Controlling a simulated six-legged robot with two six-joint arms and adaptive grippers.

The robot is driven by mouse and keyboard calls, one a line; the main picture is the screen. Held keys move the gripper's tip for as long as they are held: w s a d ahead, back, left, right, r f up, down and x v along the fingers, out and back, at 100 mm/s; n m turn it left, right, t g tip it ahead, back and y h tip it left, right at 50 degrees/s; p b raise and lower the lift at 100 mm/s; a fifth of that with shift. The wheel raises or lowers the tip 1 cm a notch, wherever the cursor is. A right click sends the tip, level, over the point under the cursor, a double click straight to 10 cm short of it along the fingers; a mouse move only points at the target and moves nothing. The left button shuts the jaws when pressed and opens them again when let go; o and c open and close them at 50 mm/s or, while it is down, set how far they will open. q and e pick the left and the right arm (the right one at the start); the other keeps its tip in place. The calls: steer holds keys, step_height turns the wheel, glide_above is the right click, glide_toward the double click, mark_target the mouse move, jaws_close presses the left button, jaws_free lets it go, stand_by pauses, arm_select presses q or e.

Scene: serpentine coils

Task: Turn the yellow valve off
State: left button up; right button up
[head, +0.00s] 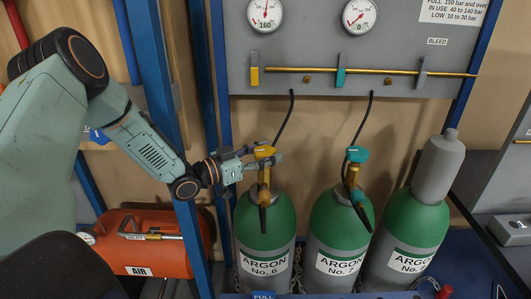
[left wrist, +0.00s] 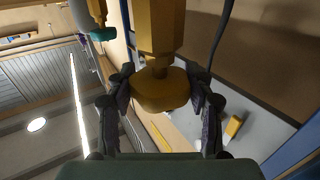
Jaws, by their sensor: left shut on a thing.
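The yellow valve (head: 264,151) sits on top of the green cylinder marked ARGON No. 6 (head: 264,225). My left gripper (head: 256,161) reaches it from the left in the head view and is shut on its knob. In the left wrist view the round yellow knob (left wrist: 160,92) lies between the two fingers, one on each side, with the thicker yellow valve body (left wrist: 160,28) beyond it. My right gripper is not in view.
A teal valve (head: 356,155) tops the middle argon cylinder (head: 338,228); a capped cylinder (head: 408,228) stands to its right. A gauge panel (head: 300,48) hangs above. Blue posts (head: 165,110) rise close beside my left arm. An orange AIR tank (head: 150,250) stands lower left.

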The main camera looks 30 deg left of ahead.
mark_target(254, 156)
arm_select(q)
steer(key=shift+r, duration=0.2)
steer(key=o, duration=1.2)
steer(key=shift+f, duration=0.1)
steer(key=shift+s, duration=0.1)
steer(key=shift+v, duration=3.2)
steer(key=shift+s+a, duration=0.25)
steer(key=shift+s, duration=0.15)
